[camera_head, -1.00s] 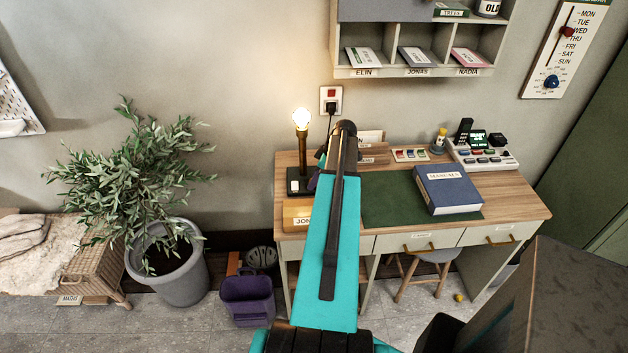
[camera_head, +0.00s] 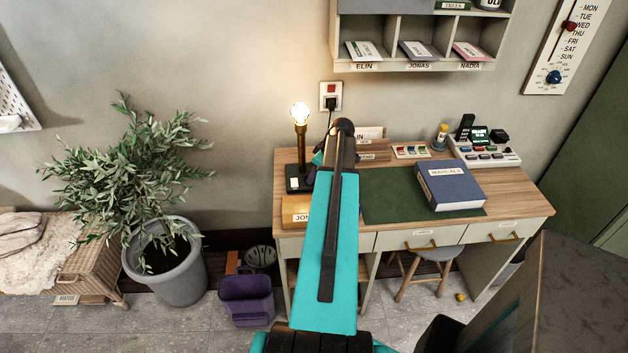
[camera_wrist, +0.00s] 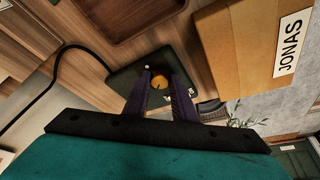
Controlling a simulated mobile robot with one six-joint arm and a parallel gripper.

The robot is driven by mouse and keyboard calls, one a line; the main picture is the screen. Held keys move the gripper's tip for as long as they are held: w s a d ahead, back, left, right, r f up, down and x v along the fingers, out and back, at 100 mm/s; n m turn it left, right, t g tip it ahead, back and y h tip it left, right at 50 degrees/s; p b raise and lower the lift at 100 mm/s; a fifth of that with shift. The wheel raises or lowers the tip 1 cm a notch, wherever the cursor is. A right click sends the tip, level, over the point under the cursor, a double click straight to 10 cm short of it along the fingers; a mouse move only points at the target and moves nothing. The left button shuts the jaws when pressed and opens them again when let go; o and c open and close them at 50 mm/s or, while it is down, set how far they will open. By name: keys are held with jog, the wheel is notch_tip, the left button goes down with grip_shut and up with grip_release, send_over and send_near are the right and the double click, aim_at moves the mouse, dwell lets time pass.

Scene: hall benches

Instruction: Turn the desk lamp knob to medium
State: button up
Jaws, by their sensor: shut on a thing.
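The desk lamp (camera_head: 301,142) stands at the back left of the desk, its bare bulb lit above a brass stem and a dark base. In the wrist view the dark lamp base (camera_wrist: 122,79) lies ahead, with a round orange-brass part between my fingers. My gripper (camera_wrist: 160,82) has its two dark purple fingers at the base, shut on what appears to be the lamp knob; the fingers hide most of it. The knob's setting cannot be read. In the head view my turquoise arm hides most of the gripper.
A box labelled JONAS (camera_wrist: 245,50) is close beside the gripper. A black cord (camera_wrist: 55,75) runs from the lamp base. A wooden tray (camera_wrist: 130,15) lies nearby. A blue MANUALS binder (camera_head: 450,187) sits on the green desk mat (camera_head: 385,205).

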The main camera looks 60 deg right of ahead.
jog(key=m+h+b, duration=0.1)
jog(key=m, duration=0.1)
jog(key=m+b, duration=0.1)
jog(key=m, duration=0.1)
jog(key=shift+a+f+h, duration=0.1)
jog(key=shift+a+h, duration=0.1)
jog(key=shift+h, duration=0.2)
jog(key=shift+w+m+g+h+b, duration=0.1)
jog(key=shift+m+g+h+b, duration=0.25)
jog(key=shift+m, duration=0.8)
jog(key=shift+w+m+g+h+b, duration=0.1)
jog(key=shift+m+g+h+b, duration=0.25)
jog(key=shift+m, duration=0.8)
jog(key=o, duration=1)
jog(key=shift+o, duration=0.2)
jog(key=shift+s+a+r, duration=0.1)
jog(key=shift+r, duration=0.1)
jog(key=b+v, duration=0.2)
jog(key=v, duration=1.1)
jog(key=shift+r, duration=0.25)
